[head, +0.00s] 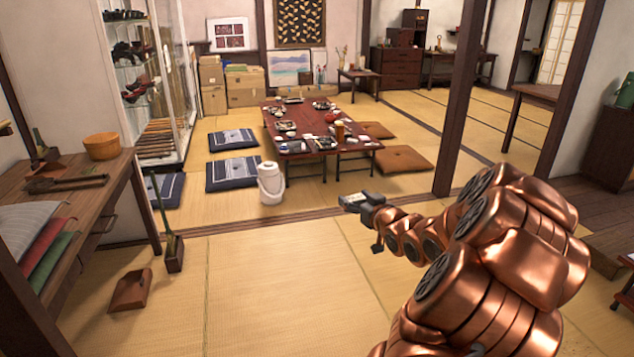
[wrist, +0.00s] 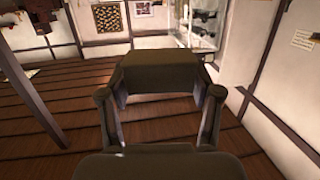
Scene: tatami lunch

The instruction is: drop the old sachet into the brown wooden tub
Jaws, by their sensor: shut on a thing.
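The brown wooden tub (head: 102,146) is a round, light orange-brown vessel standing upright on the wooden bench at the left. Its inside is mostly hidden. My gripper (head: 356,202) is in mid-air right of the tub and far from it, reaching out over the tatami in front of the low table. In the wrist view my gripper (wrist: 160,75) fills the middle, its fingers closed together on a thing. That thing is hidden or too dark to make out, and no sachet shows elsewhere.
The bench (head: 75,205) also holds dark tools and folded cloths. A dustpan (head: 131,290) and a green-handled broom (head: 171,240) are on the floor by it. A white flask (head: 270,184) stands before the low table (head: 300,148). A dark post (head: 462,110) rises at right. The front tatami is open.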

